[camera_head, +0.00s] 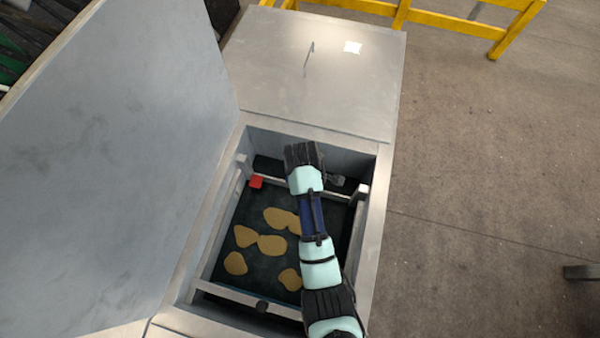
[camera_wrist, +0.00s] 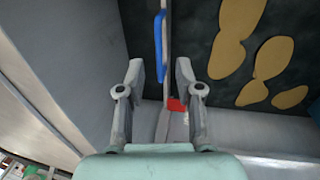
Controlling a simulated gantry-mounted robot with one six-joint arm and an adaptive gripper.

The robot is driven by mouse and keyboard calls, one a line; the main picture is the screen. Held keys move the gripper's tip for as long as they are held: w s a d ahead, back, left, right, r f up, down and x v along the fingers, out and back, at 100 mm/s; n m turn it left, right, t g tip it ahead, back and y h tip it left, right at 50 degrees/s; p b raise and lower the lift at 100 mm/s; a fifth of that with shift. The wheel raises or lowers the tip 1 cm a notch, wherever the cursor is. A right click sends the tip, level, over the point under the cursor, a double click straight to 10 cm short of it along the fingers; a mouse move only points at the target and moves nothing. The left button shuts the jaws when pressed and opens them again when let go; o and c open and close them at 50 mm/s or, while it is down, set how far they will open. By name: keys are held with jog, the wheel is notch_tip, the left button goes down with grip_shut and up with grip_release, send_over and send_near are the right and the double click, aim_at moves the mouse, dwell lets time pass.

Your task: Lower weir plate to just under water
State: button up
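The weir plate (camera_wrist: 168,55) shows in the wrist view as a thin pale edge running up the picture, with a blue strip (camera_wrist: 160,45) along its left side. In the head view a pale crossbar (camera_head: 280,181) spans the far part of the open tank. My gripper (camera_wrist: 160,70) is open, with a finger on each side of the plate's line and nothing held. I cannot tell how far above the plate the fingertips are. In the head view my gripper (camera_head: 337,180) is partly hidden by my arm. Dark water (camera_head: 255,215) carries several tan floating patches (camera_head: 272,244).
A red block (camera_head: 256,182) is at the crossbar's left end, also in the wrist view (camera_wrist: 176,104). Tank walls (camera_head: 371,215) surround the opening. A raised lid (camera_head: 110,150) stands left; a closed cover (camera_head: 330,70) lies beyond. The floor at right is mostly clear.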

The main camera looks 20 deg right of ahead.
jog(key=f, duration=0.1)
jog(key=f+b, duration=0.1)
jog(key=f, duration=0.1)
jog(key=w+f, duration=0.1)
jog(key=f, duration=0.1)
jog(key=shift+d+f, duration=0.25)
jog(key=shift+d, duration=0.1)
grip_shut()
